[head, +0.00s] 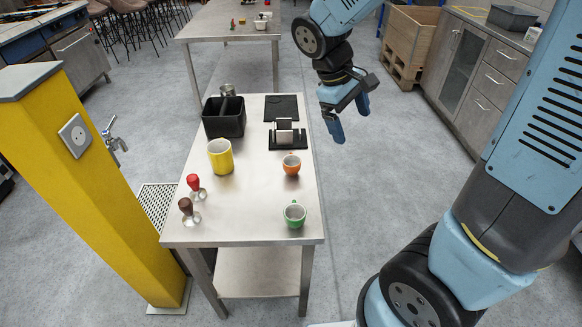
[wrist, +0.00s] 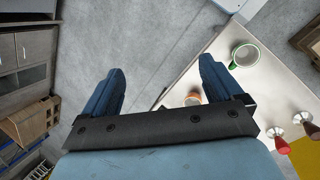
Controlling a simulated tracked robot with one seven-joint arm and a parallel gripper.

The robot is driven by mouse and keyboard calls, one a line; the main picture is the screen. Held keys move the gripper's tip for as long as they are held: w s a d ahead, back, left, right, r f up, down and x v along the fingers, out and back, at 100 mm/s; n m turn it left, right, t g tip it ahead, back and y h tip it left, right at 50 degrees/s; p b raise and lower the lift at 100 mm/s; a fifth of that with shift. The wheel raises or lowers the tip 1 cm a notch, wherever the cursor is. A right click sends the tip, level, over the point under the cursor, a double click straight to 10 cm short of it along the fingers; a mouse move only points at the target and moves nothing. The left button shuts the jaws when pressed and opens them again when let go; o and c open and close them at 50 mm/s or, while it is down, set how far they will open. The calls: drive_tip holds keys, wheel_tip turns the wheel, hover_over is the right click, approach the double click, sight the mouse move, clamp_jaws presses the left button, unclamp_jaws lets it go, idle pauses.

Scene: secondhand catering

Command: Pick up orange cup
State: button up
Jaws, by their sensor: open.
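The small orange cup (head: 291,165) stands upright on the steel table near its right edge in the head view. In the wrist view the orange cup (wrist: 193,98) shows in part just behind my right finger, and the rest is hidden by my gripper. My gripper (head: 350,125) is open and empty, beyond the table's right edge and above the floor, apart from the cup. Its two fingers also show in the wrist view (wrist: 160,85), with grey floor between them.
A green cup (head: 294,214) stands nearer, a yellow mug (head: 220,156) to the left. A black stand (head: 291,138) is just behind the orange cup. Two tampers, red (head: 194,184) and brown (head: 187,209), stand at the table's left edge (head: 235,222). A black bin (head: 224,122) is further back.

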drive_tip(key=w+a+f+n+t+h, duration=0.2)
drive_tip(key=w+a+f+n+h, duration=0.2)
drive_tip(key=a+f+n+h, duration=0.5)
drive_tip(key=n+t, duration=0.9)
drive_tip(key=t, duration=0.1)
approach(285, 165)
drive_tip(key=x, duration=0.6)
drive_tip(key=shift+s+d+f, duration=0.1)
drive_tip(key=shift+d+f, duration=0.05)
drive_tip(key=shift+f, duration=0.2)
drive_tip(key=shift+r+x, duration=0.15)
drive_tip(key=shift+x, duration=1.25)
drive_tip(key=shift+r+x, duration=0.1)
drive_tip(key=shift+x, duration=1.25)
drive_tip(key=c, duration=1.1)
drive_tip(key=shift+c, duration=0.2)
